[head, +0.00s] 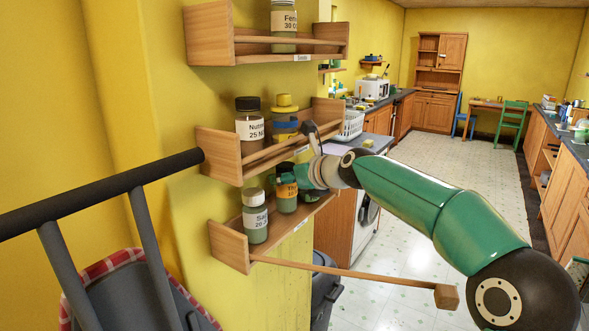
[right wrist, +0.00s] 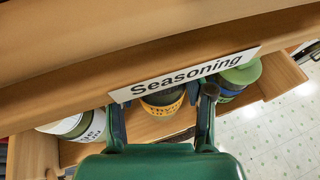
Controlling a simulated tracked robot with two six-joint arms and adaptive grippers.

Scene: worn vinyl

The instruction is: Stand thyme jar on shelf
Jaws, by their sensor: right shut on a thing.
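The thyme jar (head: 287,192), with an orange label reading "Thy", is at the lowest wall shelf (head: 230,248), right of a jar with a white label (head: 255,222). My right gripper is shut on the thyme jar; its fingers lie on either side of the jar (right wrist: 162,103) in the right wrist view. The jar looks upright; I cannot tell whether its base touches the shelf board. Its top is partly hidden by the gripper and, in the wrist view, by the "Seasoning" sign (right wrist: 185,75). My left gripper is not in view.
A green-lidded jar (right wrist: 243,73) stands right of the thyme jar. The middle shelf (head: 220,158), holding jars, is close above. A wooden bar (head: 350,272) with an end block juts out from the lowest shelf. A dark tubular rail (head: 100,192) is at left.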

